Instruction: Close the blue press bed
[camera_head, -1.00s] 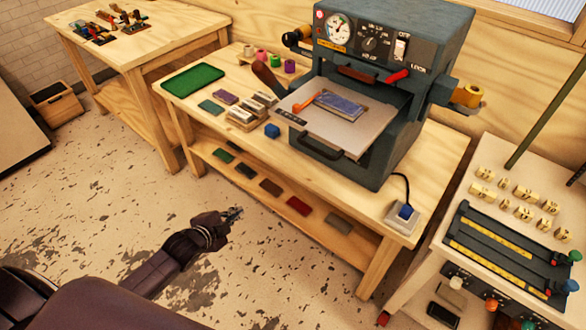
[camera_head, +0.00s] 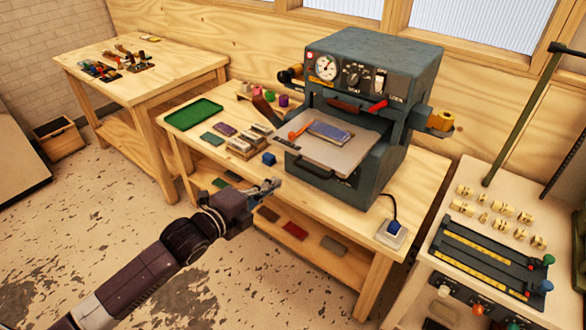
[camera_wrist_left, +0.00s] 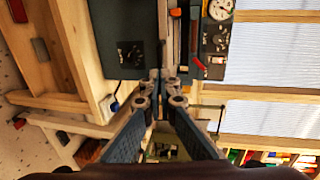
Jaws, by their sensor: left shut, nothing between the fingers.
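The blue-grey press (camera_head: 370,80) stands on the wooden bench. Its flat bed (camera_head: 345,153) is slid out at the front, with a dark handle (camera_head: 308,170) on its front edge. A blue plate (camera_head: 330,131) and an orange-handled tool (camera_head: 301,129) lie on the bed. My left gripper (camera_head: 273,185) is shut and empty, in front of the bench, left of and apart from the bed handle. Its closed fingertips also show in the left wrist view (camera_wrist_left: 165,77), with the press (camera_wrist_left: 122,40) beyond, seen sideways. My right gripper is out of view.
A small blue block (camera_head: 269,159), wooden blocks (camera_head: 245,145) and a green tray (camera_head: 194,114) lie left of the press. A switch box (camera_head: 391,232) sits at the bench's right front. A side table (camera_head: 470,270) stands right. Open floor lies in front.

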